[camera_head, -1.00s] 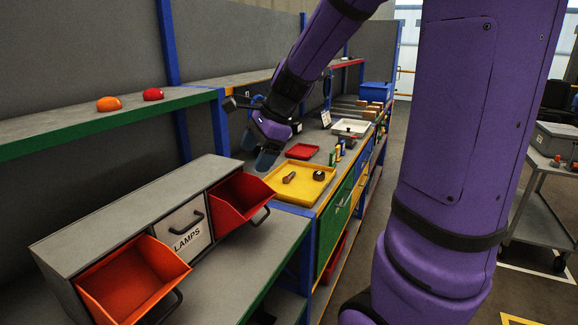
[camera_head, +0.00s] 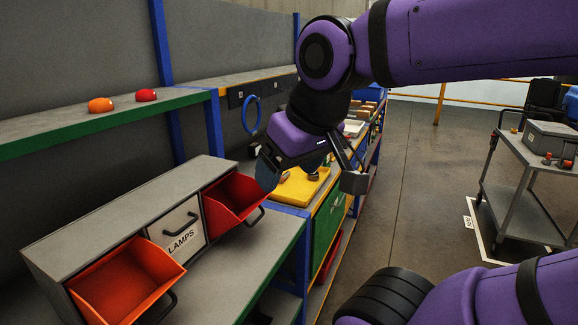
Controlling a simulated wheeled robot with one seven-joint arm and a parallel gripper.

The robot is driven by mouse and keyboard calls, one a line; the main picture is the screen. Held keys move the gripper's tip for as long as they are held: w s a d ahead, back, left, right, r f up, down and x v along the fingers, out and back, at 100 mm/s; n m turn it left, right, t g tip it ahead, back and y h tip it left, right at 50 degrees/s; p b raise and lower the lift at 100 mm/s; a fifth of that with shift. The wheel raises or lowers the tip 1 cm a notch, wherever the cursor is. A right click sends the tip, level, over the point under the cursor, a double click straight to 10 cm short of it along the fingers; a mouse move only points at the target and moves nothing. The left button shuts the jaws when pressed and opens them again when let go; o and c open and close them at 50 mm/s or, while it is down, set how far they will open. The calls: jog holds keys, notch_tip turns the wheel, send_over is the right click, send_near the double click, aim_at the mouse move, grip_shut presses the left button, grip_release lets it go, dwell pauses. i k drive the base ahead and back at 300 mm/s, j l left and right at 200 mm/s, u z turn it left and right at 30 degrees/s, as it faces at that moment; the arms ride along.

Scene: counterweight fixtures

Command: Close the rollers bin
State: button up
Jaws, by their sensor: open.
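A grey bin cabinet (camera_head: 125,200) stands on the workbench at the left. Its left bin (camera_head: 125,285), orange-red, is tilted open. Its middle bin (camera_head: 178,228) is shut and labelled LAMPS. Its right bin (camera_head: 232,198), red, is tilted open, with a dark handle at its front. No rollers label is readable, so I cannot tell which open bin is the rollers bin. My gripper (camera_head: 289,170) is open, pointing down just right of the red bin and above the yellow tray's near end. It appears apart from the bin and holds nothing visible.
A shelf with an orange dome (camera_head: 100,105) and a red dome (camera_head: 146,95) runs above the cabinet. A yellow tray (camera_head: 298,193) lies behind my gripper. A grey cart (camera_head: 525,150) stands at the right. The floor between is clear.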

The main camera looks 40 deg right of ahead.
aim_at(241, 193)
jog(key=k+l+u, duration=0.1)
jog(key=k+l, duration=0.4)
jog(key=l, duration=0.15)
jog(key=k+l+u, duration=0.15)
jog(key=k+l, duration=0.35)
jog(key=l, duration=0.15)
